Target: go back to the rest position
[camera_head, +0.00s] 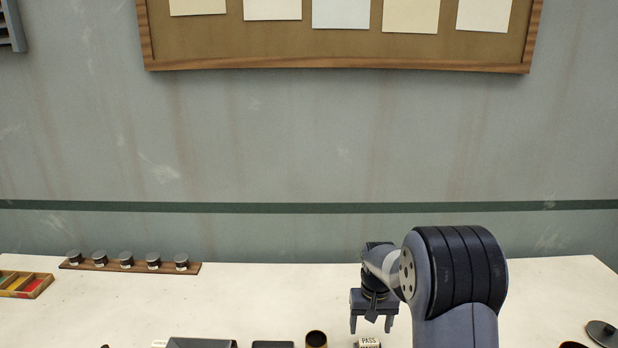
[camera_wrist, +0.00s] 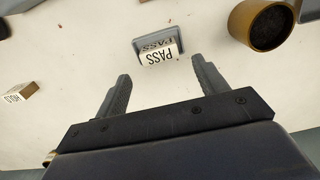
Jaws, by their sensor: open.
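My gripper (camera_head: 374,325) hangs over the white table (camera_head: 260,296), right of the middle in the head view. Its two fingers are apart with nothing between them in the wrist view (camera_wrist: 160,90). A small block marked PASS (camera_wrist: 160,56) sits in front of the fingertips in the wrist view, on or against a grey holder. The PASS block (camera_head: 368,343) also shows at the bottom edge of the head view, below the gripper. I cannot tell how high the gripper is above the table.
A brass cup (camera_head: 316,339) stands left of the gripper. A HOLD block (camera_wrist: 20,93) lies at the left in the wrist view. A wooden rack of several dark-topped pieces (camera_head: 130,266) and a coloured tray (camera_head: 22,285) are at the left. A dark round lid (camera_head: 603,332) lies far right.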

